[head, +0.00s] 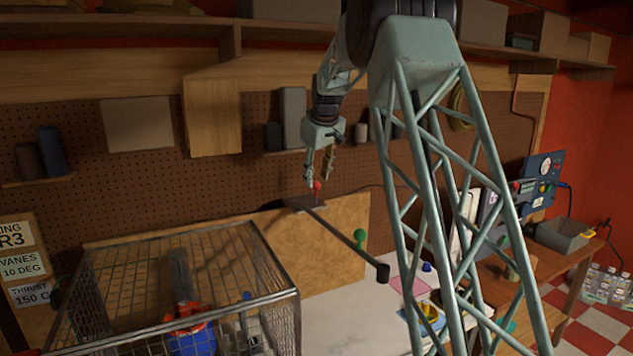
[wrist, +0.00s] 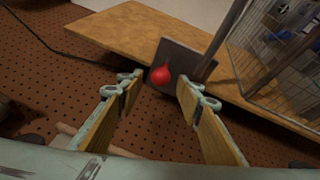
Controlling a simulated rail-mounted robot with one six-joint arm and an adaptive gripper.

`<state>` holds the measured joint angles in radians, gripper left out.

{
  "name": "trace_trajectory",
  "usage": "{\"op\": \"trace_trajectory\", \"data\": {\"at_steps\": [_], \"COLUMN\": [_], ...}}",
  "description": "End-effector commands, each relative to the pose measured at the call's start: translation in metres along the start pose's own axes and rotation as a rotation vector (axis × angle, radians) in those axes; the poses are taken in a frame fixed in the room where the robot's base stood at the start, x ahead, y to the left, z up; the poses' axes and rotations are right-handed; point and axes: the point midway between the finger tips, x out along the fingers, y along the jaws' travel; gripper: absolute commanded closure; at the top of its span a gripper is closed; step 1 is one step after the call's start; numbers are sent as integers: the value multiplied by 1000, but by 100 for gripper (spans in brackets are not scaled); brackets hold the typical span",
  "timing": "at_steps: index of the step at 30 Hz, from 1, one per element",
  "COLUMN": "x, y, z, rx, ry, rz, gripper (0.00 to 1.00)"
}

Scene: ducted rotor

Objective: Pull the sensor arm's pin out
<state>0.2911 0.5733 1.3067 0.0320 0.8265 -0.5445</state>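The pin shows as a red ball-shaped knob (head: 317,186) on a small dark plate (head: 299,204) against the board; the wrist view shows the knob (wrist: 161,76) in front of the square plate (wrist: 185,60). Its shank is mostly hidden. The sensor arm (head: 345,237) is a dark bar running from the plate down and right to a black cylindrical end (head: 383,273). My gripper (head: 318,180) is open, its tips close to the knob. In the wrist view the fingers (wrist: 158,83) stand apart on either side of the knob, with visible gaps; I cannot tell the exact depth.
A wire cage (head: 165,255) stands at the lower left, holding blue and red parts. The pegboard wall (head: 70,190) is behind my gripper. A wooden bench (head: 545,265) and grey bin (head: 563,236) are at right.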

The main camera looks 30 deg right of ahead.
Motion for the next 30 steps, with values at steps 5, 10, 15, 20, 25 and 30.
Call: {"op": "trace_trajectory", "data": {"at_steps": [5, 10, 15, 20, 25, 30], "x": [-26, -51, -72, -85, -91, -92], "y": [0, 1, 1, 0, 0, 0], "z": [-1, -1, -1, -1, -1, 0], "rx": [0, 0, 0, 0, 0, 0], "ry": [2, 2, 1, 0, 0, 0], "rz": [1, 1, 1, 0, 0, 0], "gripper": [67, 67, 67, 67, 67, 67]}}
